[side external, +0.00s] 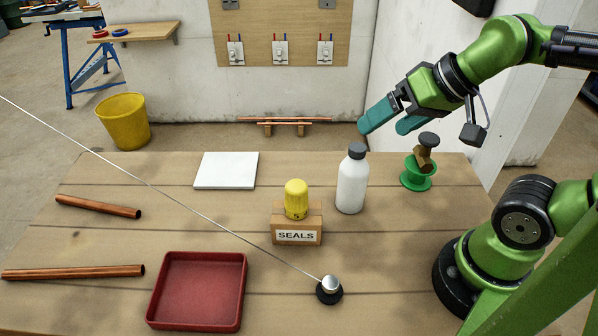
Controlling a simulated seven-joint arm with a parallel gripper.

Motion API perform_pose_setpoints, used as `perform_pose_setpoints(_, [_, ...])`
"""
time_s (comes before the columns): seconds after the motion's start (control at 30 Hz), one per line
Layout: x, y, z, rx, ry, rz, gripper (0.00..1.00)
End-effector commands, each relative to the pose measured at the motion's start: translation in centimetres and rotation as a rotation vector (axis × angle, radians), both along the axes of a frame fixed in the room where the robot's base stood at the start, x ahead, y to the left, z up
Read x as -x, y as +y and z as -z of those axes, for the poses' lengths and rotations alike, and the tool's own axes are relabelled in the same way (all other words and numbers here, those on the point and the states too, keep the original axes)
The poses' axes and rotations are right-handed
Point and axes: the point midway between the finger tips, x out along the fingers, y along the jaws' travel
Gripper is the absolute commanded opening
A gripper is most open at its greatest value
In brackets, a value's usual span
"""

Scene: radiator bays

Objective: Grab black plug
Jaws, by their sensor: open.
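A dark, round-topped piece that looks like the black plug (428,139) sits on a tilted brass fitting (424,160). The fitting rests on a green spool (418,180) at the right back of the bench. My gripper (384,126) is open, its two teal fingers pointing down and to the left. In the picture it is above and left of the plug, apart from it, with nothing between the fingers. A white bottle (351,187) with a dark cap (357,150) stands below the fingers in the picture. The gripper's exact height and depth cannot be told.
A yellow cap (296,198) sits on a SEALS box (298,236). A silver knob (330,283) on a black base has a long thin rod crossing the bench. A red tray (239,290), a white slab (226,170) and two copper pipes (98,206) lie left.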

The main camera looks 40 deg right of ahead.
Motion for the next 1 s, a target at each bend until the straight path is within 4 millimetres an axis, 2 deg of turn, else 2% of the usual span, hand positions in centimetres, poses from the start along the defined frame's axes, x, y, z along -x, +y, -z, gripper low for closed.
perform_pose_setpoints(0.23, [0.0,0.0,0.0,0.001,0.0,-0.001,0.91])
perform_pose_setpoints(0.3, [0.0,0.0,0.0,0.001,0.0,-0.001,0.82])
perform_pose_setpoints(0.33, [0.0,0.0,0.0,0.001,0.0,-0.001,0.81])
perform_pose_setpoints(0.57, [0.0,0.0,0.0,0.0,0.001,-0.001,0.81])
perform_pose_setpoints(0.67, [0.0,0.8,0.4,0.001,0.017,-0.033,0.81])
perform_pose_setpoints(0.77, [-0.4,3.0,1.5,0.018,0.081,-0.129,0.81])
perform_pose_setpoints(0.87, [-0.7,6.6,2.9,0.081,0.182,-0.299,0.81])
perform_pose_setpoints(1.0, [0.0,12.2,5.1,0.227,0.341,-0.596,0.81])
